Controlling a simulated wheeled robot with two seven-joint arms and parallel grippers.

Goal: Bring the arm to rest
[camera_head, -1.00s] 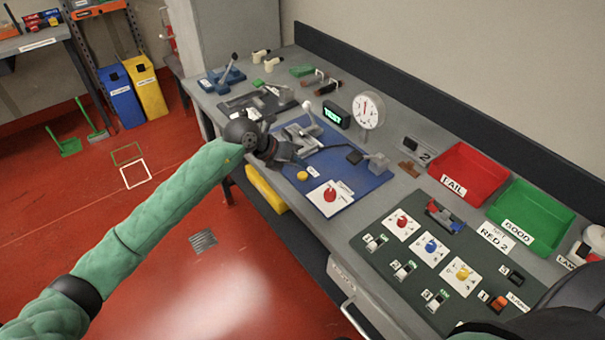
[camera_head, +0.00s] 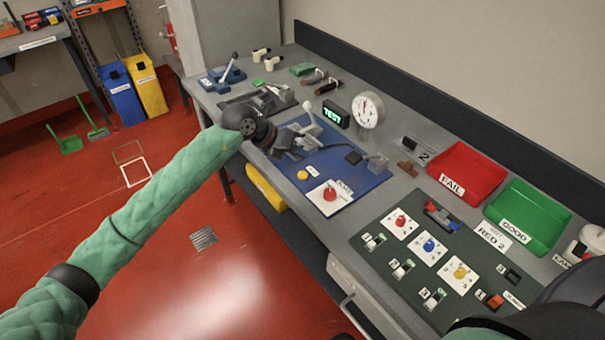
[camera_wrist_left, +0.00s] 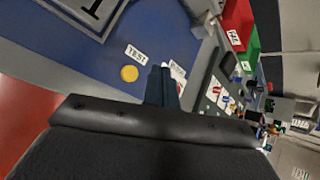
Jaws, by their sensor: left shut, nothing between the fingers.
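My left arm reaches in from the left over the front edge of the bench. My left gripper (camera_head: 283,150) is by the left part of the blue test mat (camera_head: 345,185), close to the grey lever fixture (camera_head: 312,128). I cannot tell from the head view whether it touches the fixture. In the left wrist view my left gripper (camera_wrist_left: 163,85) has its fingers together, with nothing between them. The yellow button (camera_wrist_left: 129,73) and its TEST label lie beside the fingers there. My right gripper does not show; a dark part of my own body fills the lower right corner.
A dial gauge (camera_head: 368,110) and a lit TEST display (camera_head: 336,114) stand behind the mat. A red FAIL tray (camera_head: 467,174) and a green GOOD tray (camera_head: 528,217) are at the right. A dark green mat (camera_head: 390,290) holds switches. Open red floor lies left of the bench.

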